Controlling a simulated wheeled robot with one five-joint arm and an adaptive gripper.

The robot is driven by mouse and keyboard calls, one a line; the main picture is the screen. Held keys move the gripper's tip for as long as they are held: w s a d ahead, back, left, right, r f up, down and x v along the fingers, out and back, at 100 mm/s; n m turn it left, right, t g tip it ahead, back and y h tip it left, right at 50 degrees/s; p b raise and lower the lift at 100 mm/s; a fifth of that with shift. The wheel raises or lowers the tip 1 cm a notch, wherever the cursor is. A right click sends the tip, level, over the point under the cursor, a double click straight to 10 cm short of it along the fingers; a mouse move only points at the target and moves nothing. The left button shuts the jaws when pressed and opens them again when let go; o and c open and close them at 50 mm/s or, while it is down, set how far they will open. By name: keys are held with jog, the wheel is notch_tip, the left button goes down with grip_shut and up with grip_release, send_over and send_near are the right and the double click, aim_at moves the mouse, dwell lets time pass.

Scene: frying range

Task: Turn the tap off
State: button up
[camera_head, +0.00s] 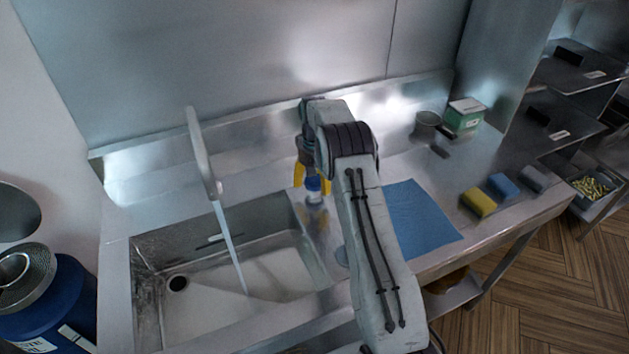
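The tap (200,155) is a tall pale spout at the back left of the steel sink. A stream of water (232,248) runs from its end into the sink basin (290,250). My gripper (312,182) points down over the counter just right of the sink, with its yellow fingers spread apart.
A blue cloth (422,215) lies right of my arm. Yellow (479,202), blue (504,186) and grey (534,178) blocks sit near the right edge. A metal pot (427,124) and green box (464,116) stand at the back. A blue drum (70,290) is far left.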

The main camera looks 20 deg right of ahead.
jog(key=c, duration=1)
jog(key=shift+o, duration=0.2)
jog(key=shift+f+m, duration=0.1)
jog(key=shift+m, duration=0.2)
jog(key=shift+m+b, duration=0.5)
jog(key=shift+m, duration=0.7)
jog(key=shift+s+a+f+m, duration=0.1)
jog(key=shift+a+m, duration=0.05)
jog(key=shift+m, duration=2.35)
jog(key=o, duration=0.8)
jog(key=shift+c, duration=0.2)
jog(key=o, duration=0.4)
jog(key=shift+a, duration=0.1)
jog(key=shift+r, duration=0.2)
